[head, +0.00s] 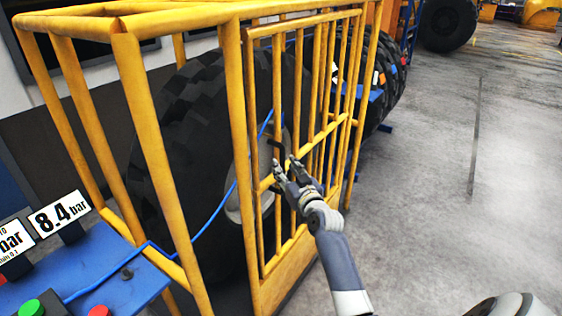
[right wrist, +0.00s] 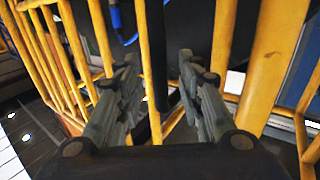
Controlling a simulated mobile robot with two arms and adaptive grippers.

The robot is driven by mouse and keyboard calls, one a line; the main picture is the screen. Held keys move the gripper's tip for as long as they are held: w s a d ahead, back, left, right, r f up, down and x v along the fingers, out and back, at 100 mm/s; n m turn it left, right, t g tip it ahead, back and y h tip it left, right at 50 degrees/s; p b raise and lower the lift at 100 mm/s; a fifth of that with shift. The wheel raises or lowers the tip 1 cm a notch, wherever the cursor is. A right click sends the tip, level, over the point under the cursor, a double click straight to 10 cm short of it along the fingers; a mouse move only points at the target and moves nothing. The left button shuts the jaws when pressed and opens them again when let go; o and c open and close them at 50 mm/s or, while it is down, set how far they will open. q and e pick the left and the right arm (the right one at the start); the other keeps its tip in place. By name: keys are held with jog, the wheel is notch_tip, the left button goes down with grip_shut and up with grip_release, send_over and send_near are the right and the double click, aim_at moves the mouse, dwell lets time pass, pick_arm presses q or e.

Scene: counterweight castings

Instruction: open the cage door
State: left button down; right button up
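The yellow cage (head: 150,130) stands around a large black tyre (head: 190,110). Its barred door (head: 297,90) faces right and appears to sit in line with the frame, shut. My right gripper (head: 285,172) is at the door's middle crossbar, among the upright bars. In the right wrist view its two fingers (right wrist: 160,95) are apart, with a yellow bar (right wrist: 152,60) showing between them. I cannot tell whether the fingers touch the bar. My left gripper is not in view.
More tyres (head: 390,70) stand behind the cage. The grey floor (head: 450,200) to the right is clear.

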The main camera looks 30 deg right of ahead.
aim_at(283, 164)
jog(key=shift+w+d, duration=0.15)
jog(key=shift+w, duration=0.65)
jog(key=shift+w+d, duration=0.15)
jog(key=shift+w, duration=0.65)
jog(key=shift+c, duration=0.6)
grip_shut()
